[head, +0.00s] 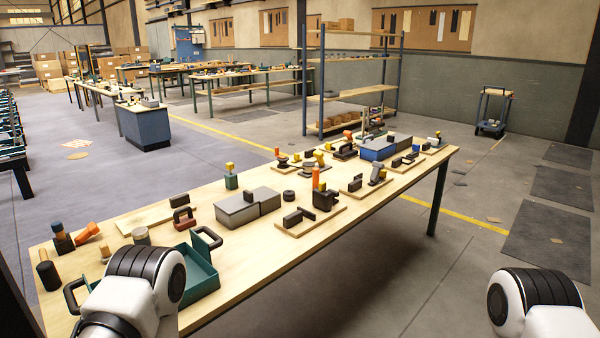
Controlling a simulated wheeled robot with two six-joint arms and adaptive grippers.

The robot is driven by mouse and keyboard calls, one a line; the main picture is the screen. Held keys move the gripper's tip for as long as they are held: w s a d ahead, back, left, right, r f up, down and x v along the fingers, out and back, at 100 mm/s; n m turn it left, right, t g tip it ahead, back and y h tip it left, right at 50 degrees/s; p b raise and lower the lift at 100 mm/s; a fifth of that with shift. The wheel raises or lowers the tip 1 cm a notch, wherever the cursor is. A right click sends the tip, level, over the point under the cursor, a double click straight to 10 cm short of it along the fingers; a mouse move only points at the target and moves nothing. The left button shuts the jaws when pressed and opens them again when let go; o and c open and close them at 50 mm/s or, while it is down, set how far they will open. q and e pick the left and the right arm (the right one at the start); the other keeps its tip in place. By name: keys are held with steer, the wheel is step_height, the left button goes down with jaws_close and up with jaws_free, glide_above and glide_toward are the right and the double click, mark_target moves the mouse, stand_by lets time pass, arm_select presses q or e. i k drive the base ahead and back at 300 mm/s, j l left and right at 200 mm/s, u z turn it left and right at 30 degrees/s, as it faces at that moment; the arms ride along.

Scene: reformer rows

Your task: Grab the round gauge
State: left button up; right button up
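I cannot make out a clear gauge face at this size. A short grey round piece (141,236) stands near the front left of the long wooden table (330,238). A small dark round disc (289,195) lies near the middle of the table, beside a grey box. I cannot tell whether either one is the round gauge. White and black links of my two arms show at the bottom left and bottom right. Neither gripper shows; the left arm link covers part of the table's near left corner.
A teal tray (203,273) with dark handles sits beside my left arm. A grey box (248,207), a blue box (377,150) and wooden boards with fixtures (310,222) crowd the table. Open floor lies to the right, with a cart (493,112) farther back.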

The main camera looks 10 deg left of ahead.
mark_target(316, 171)
steer(key=i+l+u, duration=0.1)
steer(key=i, duration=0.3)
steer(key=i+l+u, duration=0.15)
steer(key=i+l, duration=0.2)
steer(key=i+l+z, duration=0.2)
steer(key=i+l, duration=0.4)
